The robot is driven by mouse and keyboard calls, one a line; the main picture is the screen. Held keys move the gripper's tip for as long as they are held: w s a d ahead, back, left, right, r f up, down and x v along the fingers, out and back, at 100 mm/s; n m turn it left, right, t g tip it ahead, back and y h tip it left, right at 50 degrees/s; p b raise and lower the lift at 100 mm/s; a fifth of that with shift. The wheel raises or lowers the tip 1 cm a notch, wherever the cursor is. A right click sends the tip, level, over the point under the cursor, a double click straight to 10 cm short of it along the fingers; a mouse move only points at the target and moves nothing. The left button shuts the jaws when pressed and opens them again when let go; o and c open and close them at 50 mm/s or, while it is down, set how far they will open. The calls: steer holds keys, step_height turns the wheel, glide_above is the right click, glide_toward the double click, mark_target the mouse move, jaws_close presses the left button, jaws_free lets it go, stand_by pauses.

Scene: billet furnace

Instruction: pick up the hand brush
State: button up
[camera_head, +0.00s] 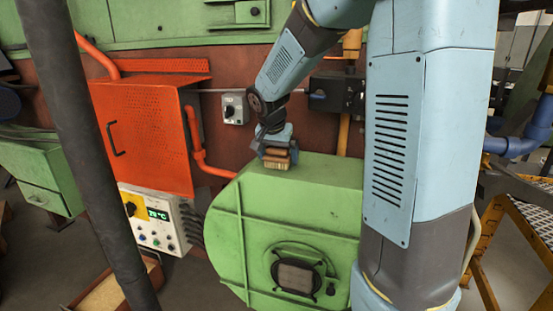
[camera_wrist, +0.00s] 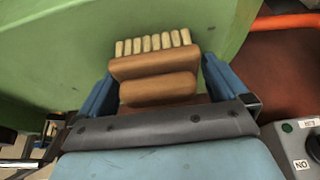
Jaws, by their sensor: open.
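The hand brush (camera_wrist: 158,68) has a brown wooden body with a row of pale bristle tufts. In the wrist view it lies between the two blue fingers of my gripper (camera_wrist: 155,85), with a gap visible near its sides. In the head view the brush (camera_head: 276,163) is at the top of the green blower housing, near its left end. My gripper (camera_head: 275,150) is over it from above, open, with the fingers around the brush. The head view is too small to tell whether the fingers touch it.
The green housing (camera_head: 310,175) has free room on top to the right. An orange cabinet (camera_head: 145,135) and a control box (camera_head: 155,220) stand to the left. A small switch box (camera_head: 234,109) is on the wall behind. A dark post (camera_head: 85,150) crosses the left foreground.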

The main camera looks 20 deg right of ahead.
steer(key=c, duration=0.8)
steer(key=shift+r, duration=0.3)
step_height(320, 180, up, 3)
steer(key=shift+f, duration=0.15)
steer(key=shift+s+a+r, duration=0.3)
steer(key=shift+s+r, duration=1.3)
steer(key=shift+s, duration=0.7)
steer(key=shift+s+a+r, duration=0.35)
steer(key=shift+s+r, duration=1.25)
steer(key=shift+s, duration=0.7)
steer(key=shift+s+a+r, duration=0.3)
steer(key=shift+s+r, duration=1.3)
steer(key=shift+s, duration=0.7)
